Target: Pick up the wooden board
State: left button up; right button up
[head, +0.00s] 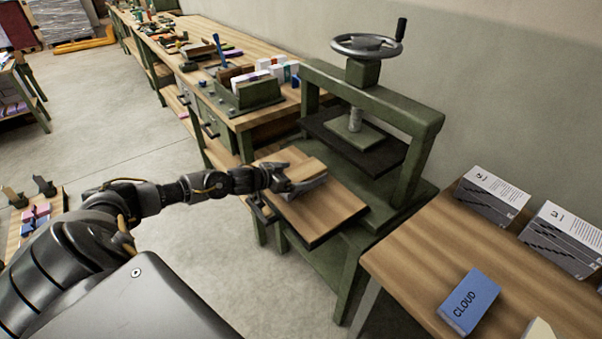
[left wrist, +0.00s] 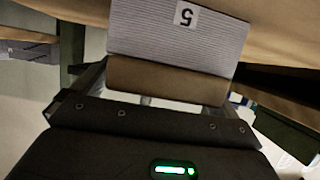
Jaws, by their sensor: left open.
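A large wooden board (head: 325,212) with dark edges lies flat at the front of the green press (head: 385,190). A small brown wood-coloured slab (head: 306,168) sits on it with a grey, finely lined paper block. In the left wrist view, the brown slab (left wrist: 165,80) is right ahead of the jaws, and the grey paper block (left wrist: 180,32) beyond it bears a "5" label. My left gripper (head: 288,181) is open, its fingers at the near end of the slab and block. Whether they touch is unclear. My right gripper is not in view.
The press has a raised dark plate and a handwheel (head: 367,44) above. A table (head: 410,268) at right holds paper blocks (head: 490,195) and a blue "CLOUD" box (head: 469,302). A long workbench (head: 250,50) with tools runs behind. The floor at left is mostly clear.

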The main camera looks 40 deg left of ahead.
pick_arm(q)
jog(key=shift+w, duration=0.1)
jog(key=c, duration=1.2)
jog(key=shift+o, duration=0.2)
